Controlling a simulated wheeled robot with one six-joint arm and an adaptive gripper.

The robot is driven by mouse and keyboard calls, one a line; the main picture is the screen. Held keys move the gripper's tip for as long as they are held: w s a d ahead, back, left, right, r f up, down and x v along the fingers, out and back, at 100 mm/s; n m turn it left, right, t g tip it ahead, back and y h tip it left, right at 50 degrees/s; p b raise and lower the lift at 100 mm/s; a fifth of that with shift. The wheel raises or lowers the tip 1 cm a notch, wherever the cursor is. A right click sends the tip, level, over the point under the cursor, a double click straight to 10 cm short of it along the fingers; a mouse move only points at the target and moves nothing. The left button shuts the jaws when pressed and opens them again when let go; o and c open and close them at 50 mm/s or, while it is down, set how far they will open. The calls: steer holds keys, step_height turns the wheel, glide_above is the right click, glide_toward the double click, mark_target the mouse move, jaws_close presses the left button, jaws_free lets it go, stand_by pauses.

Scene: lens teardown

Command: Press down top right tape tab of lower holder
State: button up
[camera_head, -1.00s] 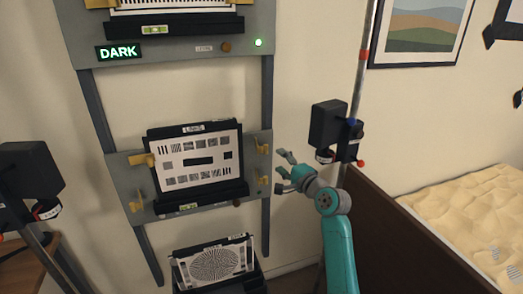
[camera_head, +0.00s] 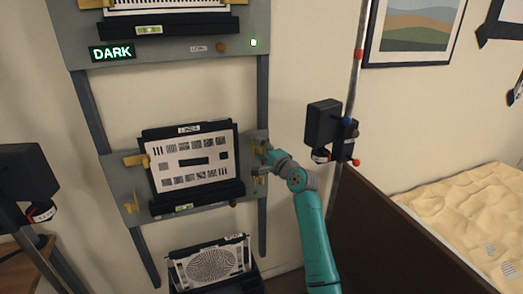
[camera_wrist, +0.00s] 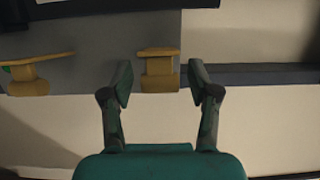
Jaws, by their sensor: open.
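The lower holder (camera_head: 132,178) is a grey plate on two wall rails, carrying a white test chart (camera_head: 190,162) in a black frame. Its top right tape tab is yellow and partly hidden by my gripper in the head view. In the wrist view this tab (camera_wrist: 158,70) shows between the fingertips. My gripper (camera_wrist: 161,82) is open, with a finger on either side of the tab; I cannot tell whether it touches. In the head view my gripper (camera_head: 264,159) is at the holder's right edge. Another yellow tab (camera_wrist: 28,75) lies left in the wrist view.
An upper holder (camera_head: 175,50) shows a lit DARK sign (camera_head: 112,53) and a green light. A black lamp (camera_head: 323,123) on a pole stands close right of my arm. A lower chart (camera_head: 210,263) sits below. A bed (camera_head: 470,205) is at right.

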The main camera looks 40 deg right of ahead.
jaws_close()
